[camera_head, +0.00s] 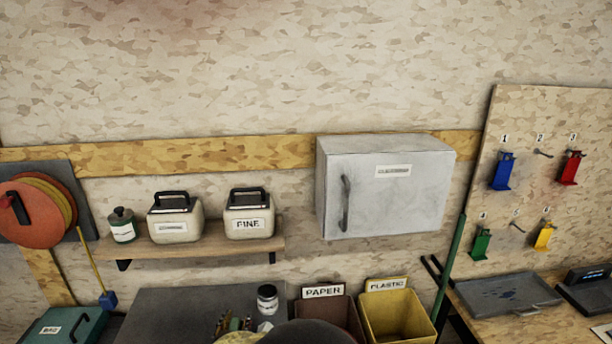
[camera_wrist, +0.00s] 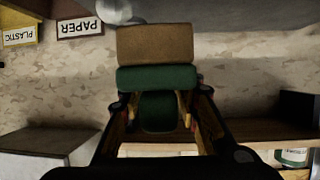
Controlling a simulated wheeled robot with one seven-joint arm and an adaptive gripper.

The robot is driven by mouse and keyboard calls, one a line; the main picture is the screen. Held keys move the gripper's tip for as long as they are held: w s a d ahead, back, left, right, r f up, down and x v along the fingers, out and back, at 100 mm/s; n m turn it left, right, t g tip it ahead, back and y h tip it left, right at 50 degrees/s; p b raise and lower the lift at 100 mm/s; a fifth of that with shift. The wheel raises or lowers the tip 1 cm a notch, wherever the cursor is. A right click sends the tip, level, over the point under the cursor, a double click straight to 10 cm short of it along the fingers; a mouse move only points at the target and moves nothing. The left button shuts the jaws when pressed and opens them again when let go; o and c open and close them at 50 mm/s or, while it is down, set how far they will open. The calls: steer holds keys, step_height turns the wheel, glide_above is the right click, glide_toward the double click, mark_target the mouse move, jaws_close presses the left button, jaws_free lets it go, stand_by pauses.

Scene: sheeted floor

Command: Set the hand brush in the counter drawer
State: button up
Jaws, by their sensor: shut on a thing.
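In the wrist view, my gripper (camera_wrist: 158,112) is shut on the hand brush (camera_wrist: 157,78). The brush has a green body and handle, with a brown bristle block (camera_wrist: 157,45) beyond the fingertips. The handle sits between the two fingers, and the brush is held up in front of the wall. A dark grey top (camera_head: 175,305), perhaps the counter's, shows at the bottom of the head view. No drawer can be seen in either view.
A workbench (camera_head: 545,328) is at right.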

steer(key=w+d+f, duration=0.2)
steer(key=d+f, duration=0.1)
steer(key=d, duration=0.8)
steer(key=w+d+f, duration=0.2)
steer(key=d+f, duration=0.1)
steer(key=d, duration=0.9)
steer(key=s+d+f, duration=0.2)
steer(key=s+d, duration=0.1)
steer(key=d, duration=0.2)
steer(key=s+d+f, duration=0.2)
steer(key=s+d, duration=0.1)
steer(key=d, duration=0.2)
steer(key=s+d+f, duration=0.3)
steer(key=d, duration=0.2)
steer(key=shift+s+f, duration=0.1)
steer(key=shift+s, duration=0.3)
